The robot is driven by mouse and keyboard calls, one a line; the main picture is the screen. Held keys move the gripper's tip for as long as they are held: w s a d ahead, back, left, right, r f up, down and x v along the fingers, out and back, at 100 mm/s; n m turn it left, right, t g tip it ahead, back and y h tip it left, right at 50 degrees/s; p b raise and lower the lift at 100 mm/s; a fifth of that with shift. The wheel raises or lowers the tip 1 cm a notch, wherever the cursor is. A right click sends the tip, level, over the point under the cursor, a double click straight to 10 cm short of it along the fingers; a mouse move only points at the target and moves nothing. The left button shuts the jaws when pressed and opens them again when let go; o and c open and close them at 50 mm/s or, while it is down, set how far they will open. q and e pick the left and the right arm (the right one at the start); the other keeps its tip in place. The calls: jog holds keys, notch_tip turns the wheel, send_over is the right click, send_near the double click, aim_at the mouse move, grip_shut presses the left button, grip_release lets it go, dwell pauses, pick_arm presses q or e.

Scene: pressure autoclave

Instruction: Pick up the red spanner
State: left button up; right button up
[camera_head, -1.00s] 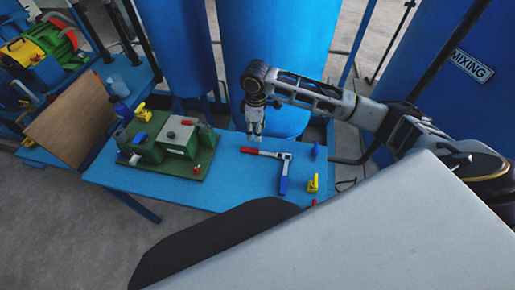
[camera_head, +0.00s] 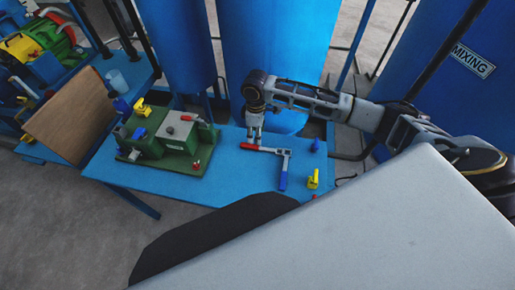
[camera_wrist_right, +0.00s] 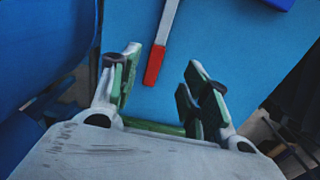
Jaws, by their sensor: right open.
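The red spanner (camera_head: 249,146), a grey tool with a red end, lies flat on the blue table (camera_head: 228,180). In the right wrist view its red end (camera_wrist_right: 154,66) lies between the lines of the fingers, with the grey shaft running up. My right gripper (camera_head: 254,137) points down just above the red end. In the right wrist view the gripper (camera_wrist_right: 163,62) is open and empty, its green-padded fingers apart on either side. A blue-handled tool (camera_head: 283,181) lies beside it, meeting the grey end in the picture. My left gripper is out of view.
A green machine block (camera_head: 172,142) stands left on the table. A yellow valve piece (camera_head: 313,179) and a blue piece (camera_head: 316,145) stand to the right. Large blue tanks (camera_head: 275,60) rise behind the table. The table front between them is mostly clear.

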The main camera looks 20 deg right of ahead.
aim_at(256, 146)
notch_tip(256, 146, down, 2)
jog(key=shift+f, duration=0.75)
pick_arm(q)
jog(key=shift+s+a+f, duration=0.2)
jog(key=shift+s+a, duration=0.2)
pick_arm(e)
jog(key=shift+f, duration=0.1)
jog(key=shift+w+d+f+b, duration=0.15)
jog(key=shift+f+b, duration=0.15)
jog(key=shift+f, duration=2.25)
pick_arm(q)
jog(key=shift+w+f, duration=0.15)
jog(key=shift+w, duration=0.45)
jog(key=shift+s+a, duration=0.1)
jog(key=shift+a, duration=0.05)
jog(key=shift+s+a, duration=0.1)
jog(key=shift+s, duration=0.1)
pick_arm(e)
grip_shut()
